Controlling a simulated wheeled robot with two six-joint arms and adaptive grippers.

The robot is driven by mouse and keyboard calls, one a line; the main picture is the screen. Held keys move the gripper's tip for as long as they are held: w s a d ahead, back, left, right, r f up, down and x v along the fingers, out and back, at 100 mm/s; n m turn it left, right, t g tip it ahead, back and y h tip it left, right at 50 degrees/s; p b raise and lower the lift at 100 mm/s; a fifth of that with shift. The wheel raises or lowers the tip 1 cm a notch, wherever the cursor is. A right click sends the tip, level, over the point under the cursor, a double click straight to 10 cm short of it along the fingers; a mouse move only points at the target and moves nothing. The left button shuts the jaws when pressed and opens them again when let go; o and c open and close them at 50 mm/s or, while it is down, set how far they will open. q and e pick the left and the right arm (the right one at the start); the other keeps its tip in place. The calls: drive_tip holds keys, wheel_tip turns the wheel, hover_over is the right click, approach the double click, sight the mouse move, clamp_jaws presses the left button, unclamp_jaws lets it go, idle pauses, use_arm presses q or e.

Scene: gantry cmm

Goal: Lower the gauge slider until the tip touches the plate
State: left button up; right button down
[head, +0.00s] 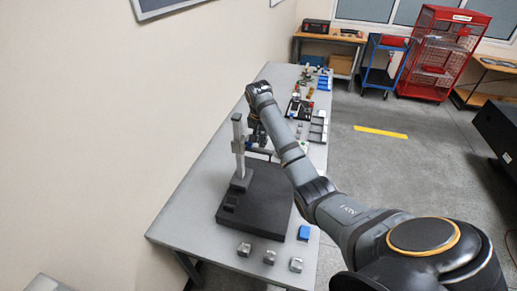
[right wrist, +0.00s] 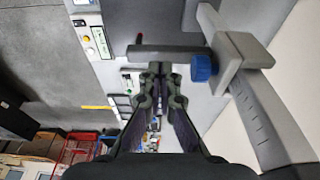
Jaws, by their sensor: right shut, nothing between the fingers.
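The height gauge's grey column (head: 237,128) stands upright on the black plate (head: 270,205) in the head view. Its grey slider (right wrist: 240,50) is on the scaled column (right wrist: 262,120) in the right wrist view, with a blue knob (right wrist: 204,68) and a dark arm (right wrist: 185,52) reaching left. A small dark red tip (right wrist: 139,38) shows at the arm's far end. In the head view the dark arm (head: 260,151) is above the plate. My right gripper (right wrist: 160,70) is shut and empty beside the dark arm; I cannot tell whether they touch. My left gripper is out of view.
Several small metal blocks (head: 269,257) and a blue block (head: 304,233) lie near the table's front edge. Trays and small parts (head: 300,108) cover the table's far part.

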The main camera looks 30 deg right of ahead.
drive_tip(key=shift+d, duration=0.1)
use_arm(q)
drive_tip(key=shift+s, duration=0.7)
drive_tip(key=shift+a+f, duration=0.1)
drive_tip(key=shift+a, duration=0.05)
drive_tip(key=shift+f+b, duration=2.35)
use_arm(e)
drive_tip(key=s+a+x, duration=0.2)
drive_tip(key=x, duration=1.3)
drive_tip(key=shift+a+f, duration=0.2)
drive_tip(key=shift+f, duration=0.5)
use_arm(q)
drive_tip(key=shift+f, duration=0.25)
use_arm(e)
drive_tip(key=shift+f, duration=0.75)
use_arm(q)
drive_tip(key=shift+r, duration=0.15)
use_arm(e)
drive_tip(key=shift+r, duration=0.1)
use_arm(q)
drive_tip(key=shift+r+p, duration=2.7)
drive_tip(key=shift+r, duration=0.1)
use_arm(e)
drive_tip(key=w+d+v, duration=0.1)
drive_tip(key=v, duration=0.5)
drive_tip(key=shift+r, duration=0.5)
